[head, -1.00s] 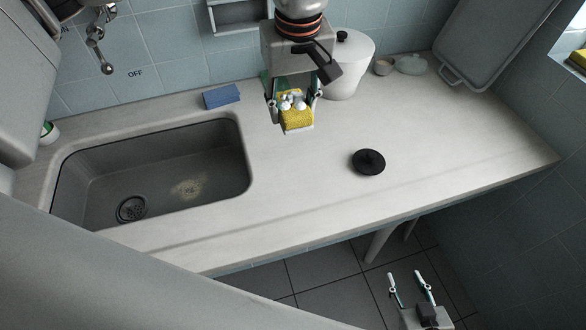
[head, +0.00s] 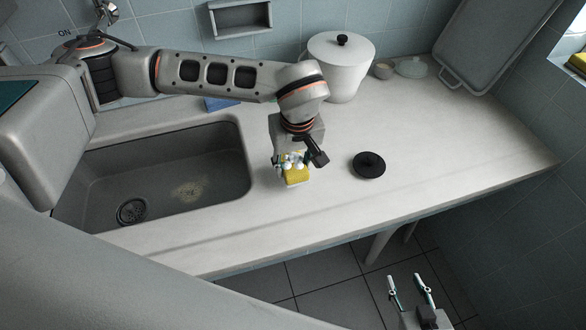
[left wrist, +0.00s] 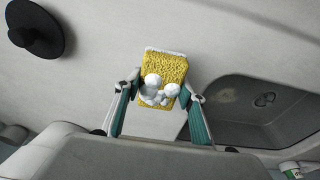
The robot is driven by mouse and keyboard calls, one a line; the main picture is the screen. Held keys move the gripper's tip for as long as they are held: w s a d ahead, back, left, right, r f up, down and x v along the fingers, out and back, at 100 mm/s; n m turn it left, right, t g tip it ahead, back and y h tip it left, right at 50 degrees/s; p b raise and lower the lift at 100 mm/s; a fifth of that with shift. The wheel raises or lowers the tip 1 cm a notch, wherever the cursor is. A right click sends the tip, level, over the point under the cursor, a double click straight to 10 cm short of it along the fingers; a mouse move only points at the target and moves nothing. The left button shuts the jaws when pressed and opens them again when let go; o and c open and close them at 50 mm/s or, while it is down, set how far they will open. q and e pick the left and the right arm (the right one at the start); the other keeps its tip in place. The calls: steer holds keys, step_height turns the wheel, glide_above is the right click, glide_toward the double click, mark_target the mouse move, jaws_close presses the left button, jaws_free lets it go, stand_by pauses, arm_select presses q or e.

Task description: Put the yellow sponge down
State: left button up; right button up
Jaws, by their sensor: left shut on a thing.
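The yellow sponge (head: 297,178) has white foam-like blobs on it and is over the counter, right of the sink. My left gripper (head: 292,162) is shut on it, with the wrist partly covering it from above. In the left wrist view the sponge (left wrist: 167,68) sits between the two fingers of the gripper (left wrist: 162,92). I cannot tell whether its underside touches the counter. My right gripper (head: 409,284) is open and empty, low over the floor in front of the counter.
A black round lid-like disc (head: 369,165) lies to the right of the sponge. The sink (head: 160,175) is to the left. A white lidded pot (head: 340,68), a small bowl (head: 383,70) and a blue block (head: 220,104) stand at the back. The counter's right part is clear.

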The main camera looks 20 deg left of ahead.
mark_target(293, 172)
arm_select(q)
steer(key=shift+f, duration=1.15)
steer(key=shift+f, duration=0.3)
steer(key=o, duration=1)
steer(key=shift+f, duration=0.1)
steer(key=r, duration=0.4)
steer(key=s+r, duration=0.1)
steer(key=r, duration=0.3)
steer(key=d+r, duration=0.1)
steer(key=r, duration=0.3)
steer(key=shift+s, duration=0.2)
steer(key=shift+s+r, duration=0.1)
steer(key=shift+r, duration=0.25)
steer(key=shift+s+f, duration=0.1)
